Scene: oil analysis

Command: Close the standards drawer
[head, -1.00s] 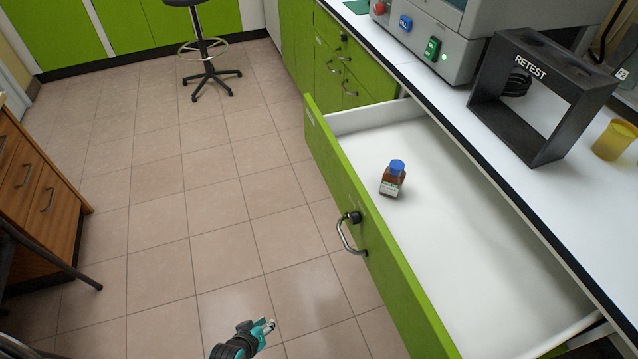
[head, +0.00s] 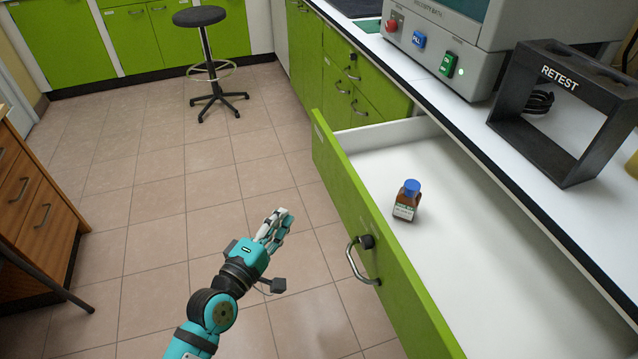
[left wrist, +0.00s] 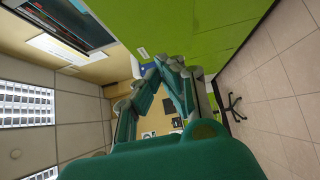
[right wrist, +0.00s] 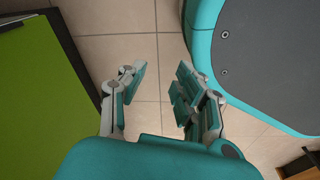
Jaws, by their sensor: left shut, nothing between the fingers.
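The standards drawer (head: 385,255) stands pulled out from under the counter, with a green front, a white inside and a curved metal handle (head: 358,262). A brown bottle (head: 406,203) with a blue cap stands upright in it. My left gripper (head: 276,228) is shut and empty, in front of the drawer front and to the left of the handle, apart from it. Its fingers also show in the left wrist view (left wrist: 172,75), close together at the tips. My right gripper (right wrist: 155,85) is open and empty in the right wrist view, over the tiled floor; the head view does not show it.
The white counter (head: 470,125) above the drawer holds a grey instrument (head: 435,50) and a black RETEST rack (head: 505,125). A stool (head: 205,60) stands at the back. A wooden cabinet (head: 30,200) stands at the left. The floor between is clear.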

